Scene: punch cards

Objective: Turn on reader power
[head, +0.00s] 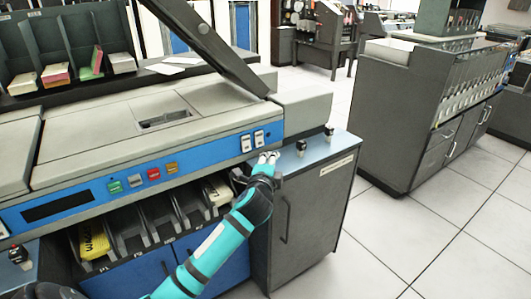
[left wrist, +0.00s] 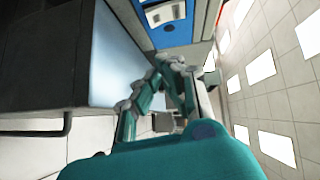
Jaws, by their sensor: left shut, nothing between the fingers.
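The card reader (head: 150,110) is a grey machine with a blue front panel. My left gripper (head: 268,158) is shut and empty, just below and to the right of the switches. In the left wrist view its fingertips (left wrist: 168,64) point toward the blue panel, with the white switch plate (left wrist: 163,14) above them at the top edge. I cannot tell whether the fingers touch the panel. My right gripper is not in view.
Coloured buttons (head: 146,174) and a dark display (head: 55,206) are farther left on the panel. Card slots (head: 160,215) lie below it. A side cabinet (head: 315,195) with two black knobs stands beside my gripper. Floor (head: 400,235) is clear at right.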

